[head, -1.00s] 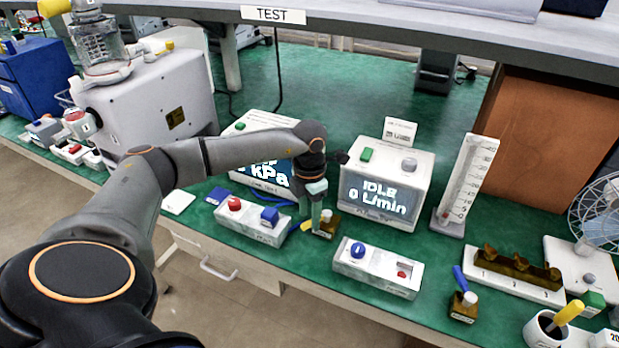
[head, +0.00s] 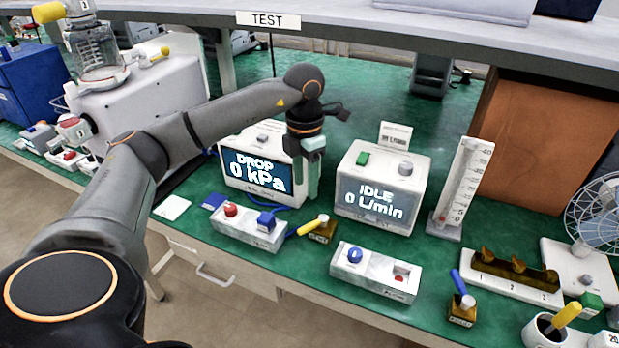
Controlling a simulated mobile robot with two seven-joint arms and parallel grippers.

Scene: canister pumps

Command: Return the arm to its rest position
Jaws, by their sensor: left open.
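My left gripper (head: 313,190) hangs at the end of my left arm (head: 225,118), which comes in from the left. It points down, open, in front of the gap between two white meters. Nothing shows between its fingers. The left meter (head: 233,142) reads "DROP 0 kPa" and is partly covered by the arm. The right meter (head: 416,168) reads "IDLE 0 L/min". Below the gripper is a small brass block with a yellow handle (head: 307,228), apart from the fingers. My right gripper is not in view.
A white box with red and blue knobs (head: 249,236) and another with a blue knob (head: 374,278) stand near the front edge. A flow gauge (head: 457,190), a slotted rack (head: 508,289) and a fan (head: 598,222) are at right. A shelf (head: 420,35) overhangs the back.

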